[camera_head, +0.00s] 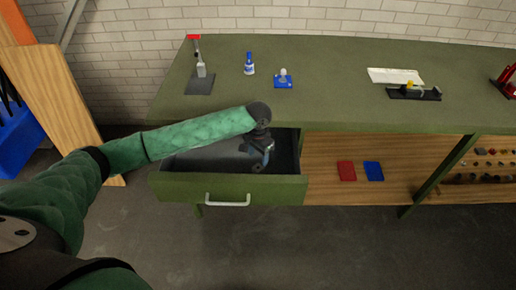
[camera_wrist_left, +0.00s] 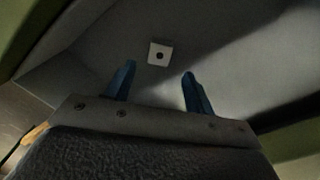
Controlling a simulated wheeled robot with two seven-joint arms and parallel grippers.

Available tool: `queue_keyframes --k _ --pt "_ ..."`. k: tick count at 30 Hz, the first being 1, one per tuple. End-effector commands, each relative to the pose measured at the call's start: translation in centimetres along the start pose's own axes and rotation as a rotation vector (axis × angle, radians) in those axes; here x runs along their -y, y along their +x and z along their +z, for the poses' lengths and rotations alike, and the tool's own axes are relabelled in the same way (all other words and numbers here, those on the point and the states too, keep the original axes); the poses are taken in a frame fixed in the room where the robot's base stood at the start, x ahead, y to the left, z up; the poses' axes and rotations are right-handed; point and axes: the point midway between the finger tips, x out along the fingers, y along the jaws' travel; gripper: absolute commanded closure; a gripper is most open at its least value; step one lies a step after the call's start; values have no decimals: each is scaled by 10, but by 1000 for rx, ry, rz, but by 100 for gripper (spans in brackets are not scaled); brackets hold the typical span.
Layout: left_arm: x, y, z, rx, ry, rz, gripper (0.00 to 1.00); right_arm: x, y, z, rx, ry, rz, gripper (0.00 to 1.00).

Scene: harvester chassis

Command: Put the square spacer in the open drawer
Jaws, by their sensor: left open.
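The drawer (camera_head: 228,188) under the green workbench is pulled open. My left arm reaches over it, and my left gripper (camera_head: 262,165) is inside or just above the drawer. In the left wrist view the gripper's two blue fingers (camera_wrist_left: 156,88) are spread apart with nothing between them. The square spacer (camera_wrist_left: 160,54), a small white square with a dark centre hole, lies on the grey drawer floor beyond the fingertips. It is apart from both fingers. In the head view I cannot make out the spacer. My right gripper is not in view.
The green bench top (camera_head: 330,95) carries a clamp-like tool on a dark plate (camera_head: 200,84), a blue bottle (camera_head: 249,64), a blue-based part (camera_head: 283,79) and a white sheet (camera_head: 396,75). A red block (camera_head: 346,171) and a blue block (camera_head: 373,171) lie on the wooden shelf below.

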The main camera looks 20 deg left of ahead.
Motion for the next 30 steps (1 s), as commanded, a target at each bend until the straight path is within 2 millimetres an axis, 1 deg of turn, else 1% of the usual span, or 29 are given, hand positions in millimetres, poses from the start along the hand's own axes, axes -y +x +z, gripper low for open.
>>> queue_keyframes --k 3,6,9,12,17,30 --pt "0 -19 0 -2 0 0 46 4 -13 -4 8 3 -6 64" --pt "0 -34 0 -2 1 0 46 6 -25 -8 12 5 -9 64" --pt "0 -46 0 -1 0 1 46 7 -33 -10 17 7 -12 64" --pt "0 -52 0 -1 0 0 46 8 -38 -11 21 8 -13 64" --pt "0 -56 0 1 0 0 46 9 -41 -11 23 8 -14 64" --pt "0 -56 0 1 0 1 46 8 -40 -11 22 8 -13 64"
